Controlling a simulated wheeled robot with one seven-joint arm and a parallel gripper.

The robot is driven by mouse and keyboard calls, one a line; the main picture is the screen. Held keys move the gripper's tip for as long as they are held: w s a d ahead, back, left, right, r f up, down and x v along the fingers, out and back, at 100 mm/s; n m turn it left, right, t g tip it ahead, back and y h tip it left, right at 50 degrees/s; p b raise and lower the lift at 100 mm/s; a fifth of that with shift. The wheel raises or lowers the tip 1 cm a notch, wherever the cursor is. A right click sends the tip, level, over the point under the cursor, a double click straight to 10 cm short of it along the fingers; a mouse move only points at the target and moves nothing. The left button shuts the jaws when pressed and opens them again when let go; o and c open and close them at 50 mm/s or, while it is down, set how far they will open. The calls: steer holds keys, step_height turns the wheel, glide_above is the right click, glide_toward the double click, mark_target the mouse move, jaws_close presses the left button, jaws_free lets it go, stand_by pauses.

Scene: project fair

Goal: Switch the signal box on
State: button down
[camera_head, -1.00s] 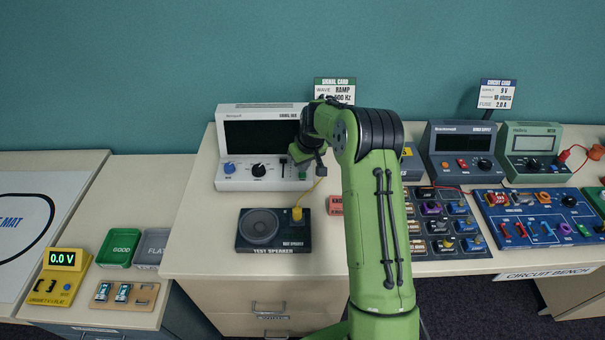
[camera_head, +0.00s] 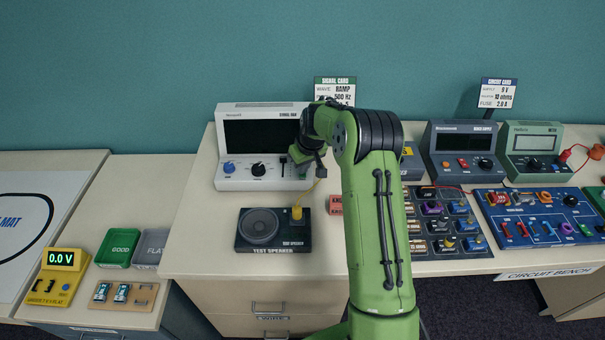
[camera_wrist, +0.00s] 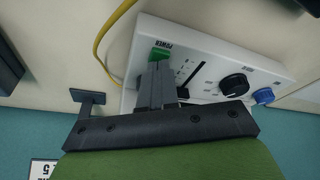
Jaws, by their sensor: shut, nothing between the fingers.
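The signal box (camera_head: 235,180) is a white console at the back of the bench with a dark, blank screen (camera_head: 262,135). Its front has a blue knob (camera_head: 229,167), a black knob (camera_head: 258,170) and a slider. In the wrist view the green power switch (camera_wrist: 159,54) sits by the word POWER, right at the tips of my gripper (camera_wrist: 158,66). I cannot tell whether they touch. My gripper is shut and empty.
The test speaker (camera_head: 285,242) lies in front of the box, with a yellow plug (camera_head: 296,213) and cable rising near my gripper. A red block (camera_head: 335,205) is beside my arm. A signal card (camera_head: 342,90) stands behind. Open bench lies left of the speaker.

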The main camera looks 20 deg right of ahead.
steer(key=shift+f, duration=0.3)
step_height(320, 180, up, 10)
steer(key=p, duration=0.6)
stand_by(0.5)
